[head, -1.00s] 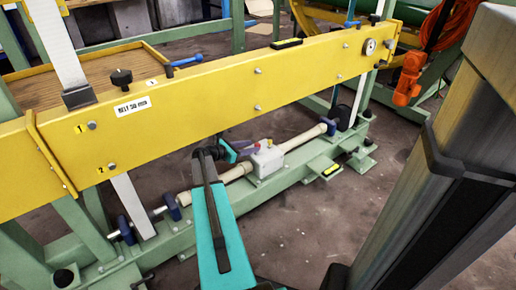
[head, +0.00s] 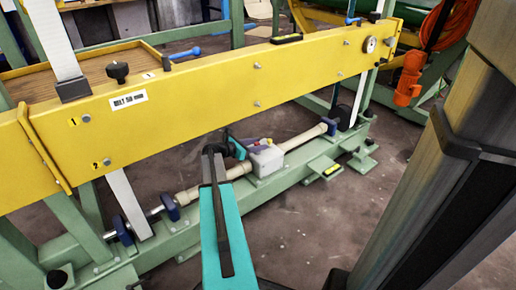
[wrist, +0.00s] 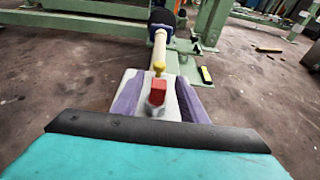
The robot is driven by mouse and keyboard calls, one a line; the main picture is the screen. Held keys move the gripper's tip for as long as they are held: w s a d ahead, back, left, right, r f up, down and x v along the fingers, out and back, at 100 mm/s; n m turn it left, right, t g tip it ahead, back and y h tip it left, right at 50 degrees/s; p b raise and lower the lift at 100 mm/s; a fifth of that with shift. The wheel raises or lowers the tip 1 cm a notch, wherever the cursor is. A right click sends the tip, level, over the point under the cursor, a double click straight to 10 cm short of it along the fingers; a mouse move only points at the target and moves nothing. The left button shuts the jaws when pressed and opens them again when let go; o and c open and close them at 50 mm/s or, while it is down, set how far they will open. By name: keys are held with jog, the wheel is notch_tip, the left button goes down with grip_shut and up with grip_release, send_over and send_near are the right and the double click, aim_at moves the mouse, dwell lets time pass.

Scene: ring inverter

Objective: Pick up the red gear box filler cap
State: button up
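The red gear box filler cap (wrist: 158,92) stands upright on top of the pale grey gear box (head: 266,160). In the wrist view it is near the middle, with a yellow knob (wrist: 158,67) just beyond it. My gripper (wrist: 157,84) is open, with one purple finger on each side of the cap and a gap visible on both sides. In the head view my gripper (head: 248,143) is at the near left of the gear box top. The cap is small and partly hidden there, and I cannot tell the exact finger height.
A yellow beam (head: 215,85) crosses above and behind the gear box. Cream shaft tubes (head: 305,137) run out from both sides of the box along a green base frame (head: 190,235). The floor (head: 310,215) in front is clear.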

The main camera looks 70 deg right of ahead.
aim_at(258, 143)
dwell(0.4)
grip_shut()
jog(key=shift+r, duration=0.1)
jog(key=shift+r+p, duration=2.35)
jog(key=shift+r, duration=2.6)
